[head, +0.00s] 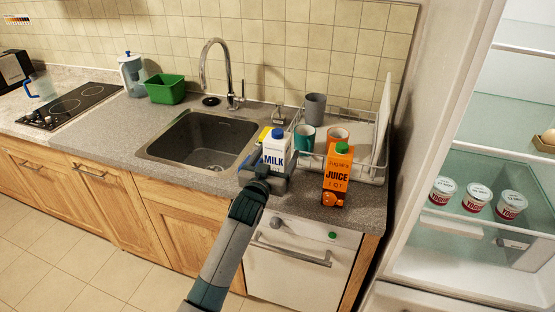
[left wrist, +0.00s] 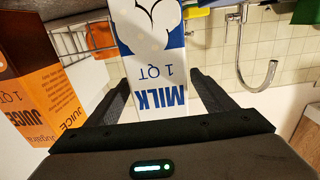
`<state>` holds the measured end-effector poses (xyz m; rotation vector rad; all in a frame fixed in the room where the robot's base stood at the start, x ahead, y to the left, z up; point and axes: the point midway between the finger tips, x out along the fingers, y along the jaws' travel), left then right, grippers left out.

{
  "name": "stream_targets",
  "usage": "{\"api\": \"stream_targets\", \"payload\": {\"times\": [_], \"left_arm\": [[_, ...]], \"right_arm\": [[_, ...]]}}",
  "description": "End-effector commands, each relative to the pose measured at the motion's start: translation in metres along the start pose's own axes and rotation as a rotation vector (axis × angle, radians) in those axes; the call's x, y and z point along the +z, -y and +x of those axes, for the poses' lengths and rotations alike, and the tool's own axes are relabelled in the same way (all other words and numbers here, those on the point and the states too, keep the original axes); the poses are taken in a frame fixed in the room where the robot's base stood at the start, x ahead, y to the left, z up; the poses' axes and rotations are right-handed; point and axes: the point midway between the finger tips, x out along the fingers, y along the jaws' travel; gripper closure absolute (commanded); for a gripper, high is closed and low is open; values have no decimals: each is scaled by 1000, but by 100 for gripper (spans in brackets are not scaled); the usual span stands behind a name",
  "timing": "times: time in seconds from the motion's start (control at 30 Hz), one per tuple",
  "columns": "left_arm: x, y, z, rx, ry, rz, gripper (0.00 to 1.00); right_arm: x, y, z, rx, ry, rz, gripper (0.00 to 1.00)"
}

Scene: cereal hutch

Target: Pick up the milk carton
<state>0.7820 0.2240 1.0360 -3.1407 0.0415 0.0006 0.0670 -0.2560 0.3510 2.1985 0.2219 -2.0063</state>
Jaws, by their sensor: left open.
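The milk carton (head: 275,152) is white and blue with a blue cap. It stands upright on the counter between the sink and the dish rack. My left gripper (head: 265,172) is at the carton's front, low on it, with its jaws open. In the left wrist view, which is upside down, the milk carton (left wrist: 152,60) lies between the two open fingers of the left gripper (left wrist: 162,85). A gap shows on the right finger's side; the other finger looks close to the carton, and I cannot tell if it touches. My right gripper is not in view.
An orange juice carton (head: 338,178) stands just right of the milk, near the counter edge. Behind is a dish rack (head: 372,172) with cups. The sink (head: 200,142) is to the left, with a tall faucet (head: 228,70). An open fridge (head: 470,240) stands at right.

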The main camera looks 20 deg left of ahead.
Motion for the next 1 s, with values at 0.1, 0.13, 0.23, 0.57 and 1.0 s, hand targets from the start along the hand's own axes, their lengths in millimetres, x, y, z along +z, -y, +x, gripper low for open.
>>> {"api": "stream_targets", "payload": {"times": [0.1,0.13,0.23,0.57,1.0], "left_arm": [[0,0,5,0,1,0,23],[0,0,5,0,1,0,23],[1,0,5,0,0,-1,23],[1,0,5,0,0,-1,23],[-4,0,5,1,-8,-1,100]], "right_arm": [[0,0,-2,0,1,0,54],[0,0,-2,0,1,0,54],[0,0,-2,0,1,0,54],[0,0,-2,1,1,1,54],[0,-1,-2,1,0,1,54]]}}
